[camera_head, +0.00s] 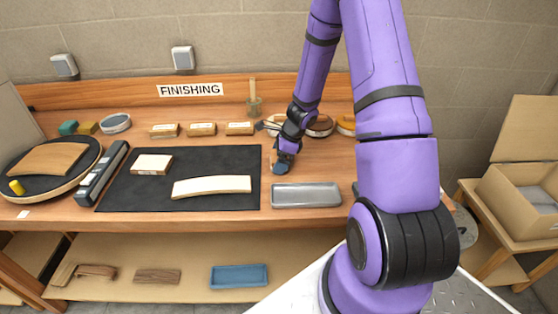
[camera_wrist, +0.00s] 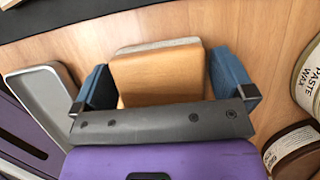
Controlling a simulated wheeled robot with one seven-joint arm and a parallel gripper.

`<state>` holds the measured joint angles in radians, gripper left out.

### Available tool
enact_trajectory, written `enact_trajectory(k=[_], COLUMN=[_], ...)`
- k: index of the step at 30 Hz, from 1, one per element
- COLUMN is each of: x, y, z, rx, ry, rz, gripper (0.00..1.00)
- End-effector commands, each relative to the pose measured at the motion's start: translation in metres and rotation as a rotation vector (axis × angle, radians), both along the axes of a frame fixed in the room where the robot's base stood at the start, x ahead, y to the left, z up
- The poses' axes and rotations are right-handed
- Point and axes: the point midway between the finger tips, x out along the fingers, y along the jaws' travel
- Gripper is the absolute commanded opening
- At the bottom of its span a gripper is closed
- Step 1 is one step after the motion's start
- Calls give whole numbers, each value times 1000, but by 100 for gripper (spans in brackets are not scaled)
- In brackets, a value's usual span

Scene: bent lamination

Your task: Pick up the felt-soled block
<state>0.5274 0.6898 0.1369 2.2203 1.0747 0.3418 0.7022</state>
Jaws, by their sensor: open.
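The felt-soled block (camera_wrist: 155,76) is tan wood with a thin grey layer along its far edge in the wrist view. It sits between the two blue fingers of my gripper (camera_wrist: 164,84), with a narrow gap visible at the right finger; contact at the left finger is hard to tell. My gripper is open around it. In the head view my gripper (camera_head: 283,163) is low over the bench, just right of the black mat, and mostly hides the block there.
The black mat (camera_head: 225,164) holds a curved pale strip (camera_head: 211,186) and a small block (camera_head: 151,164). Round tins (camera_head: 320,126) stand behind my gripper; a paste wax tin (camera_wrist: 308,80) is near its right side.

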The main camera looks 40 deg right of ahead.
Motion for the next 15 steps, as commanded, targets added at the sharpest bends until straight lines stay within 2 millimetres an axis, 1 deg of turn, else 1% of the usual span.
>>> enact_trajectory(k=[4, 5, 6, 8, 9, 10, 15], x=[0, 0, 0, 0, 0, 0, 0], y=[0, 0, 0, 0, 0, 0, 0], z=[0, 0, 0, 0, 0, 0, 1], rx=[0, 0, 0, 0, 0, 0, 0], ry=[0, 0, 0, 0, 0, 0, -2], rz=[0, 0, 1, 1, 1, 1, 1], gripper=[100, 95, 86, 72, 63, 61, 61])
